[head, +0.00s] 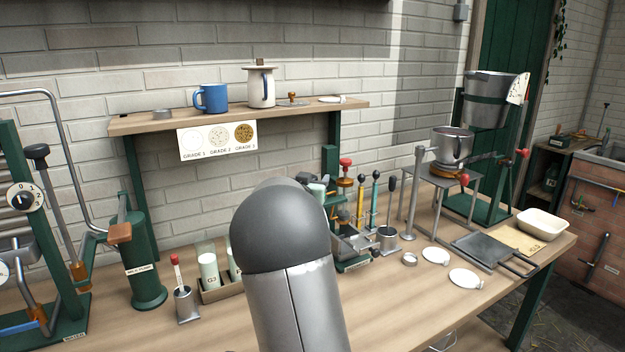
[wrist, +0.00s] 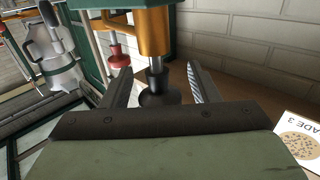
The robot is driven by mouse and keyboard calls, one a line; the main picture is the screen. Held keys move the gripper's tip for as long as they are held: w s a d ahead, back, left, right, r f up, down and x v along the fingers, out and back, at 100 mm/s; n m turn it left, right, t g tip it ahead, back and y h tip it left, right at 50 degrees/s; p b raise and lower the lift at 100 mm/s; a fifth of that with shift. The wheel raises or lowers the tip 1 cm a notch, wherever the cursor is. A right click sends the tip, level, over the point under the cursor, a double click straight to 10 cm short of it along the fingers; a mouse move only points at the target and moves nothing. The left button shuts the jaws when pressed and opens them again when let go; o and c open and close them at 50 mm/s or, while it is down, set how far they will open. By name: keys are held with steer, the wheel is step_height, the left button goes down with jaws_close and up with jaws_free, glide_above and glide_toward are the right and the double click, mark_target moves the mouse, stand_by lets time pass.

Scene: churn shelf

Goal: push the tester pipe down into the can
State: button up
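In the wrist view my gripper (wrist: 159,78) is open, its two fingers apart on either side of a black knob (wrist: 158,92). The knob sits on a bright metal rod below a brass collar (wrist: 153,32); gaps show between knob and fingers. I cannot tell for sure whether this is the tester pipe. A silver can-like vessel with a handle (wrist: 55,52) shows at the upper left of the wrist view. In the head view my arm covers much of the bench middle, and only a bit of my gripper (head: 319,186) shows beside the green tester stand (head: 352,243).
A red knob (wrist: 118,56) is close left of the fingers in the wrist view. In the head view, knobbed rods and a small metal cup (head: 388,239) stand right of the stand. A shelf (head: 225,119) with a blue mug (head: 211,98) hangs behind. White discs (head: 435,256) lie rightward.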

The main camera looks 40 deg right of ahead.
steer(key=shift+r, duration=0.1)
steer(key=b+v, duration=0.1)
steer(key=v, duration=1.6)
steer(key=shift+a, duration=0.15)
steer(key=shift+a, duration=0.1)
steer(key=s+a+f+n+y+p, duration=0.1)
steer(key=s+a+f+n+y, duration=0.1)
steer(key=a+f+n+y, duration=0.45)
steer(key=s+a+f+n+y+p, duration=0.1)
steer(key=s+a+f+n+y, duration=0.15)
steer(key=a+y, duration=0.85)
steer(key=s+a+f+g+h, duration=0.1)
steer(key=s+a+f+g, duration=0.1)
steer(key=s, duration=0.5)
steer(key=s+a+f+n+g+p, duration=0.1)
steer(key=s+a+f+g, duration=0.1)
steer(key=s, duration=0.5)
steer(key=s+a+f+n+g+h, duration=0.1)
steer(key=s+a+f+g, duration=0.2)
steer(key=s+g, duration=0.3)
steer(key=shift+s+a+h, duration=0.35)
steer(key=shift+s+a, duration=0.2)
steer(key=shift+s, duration=0.2)
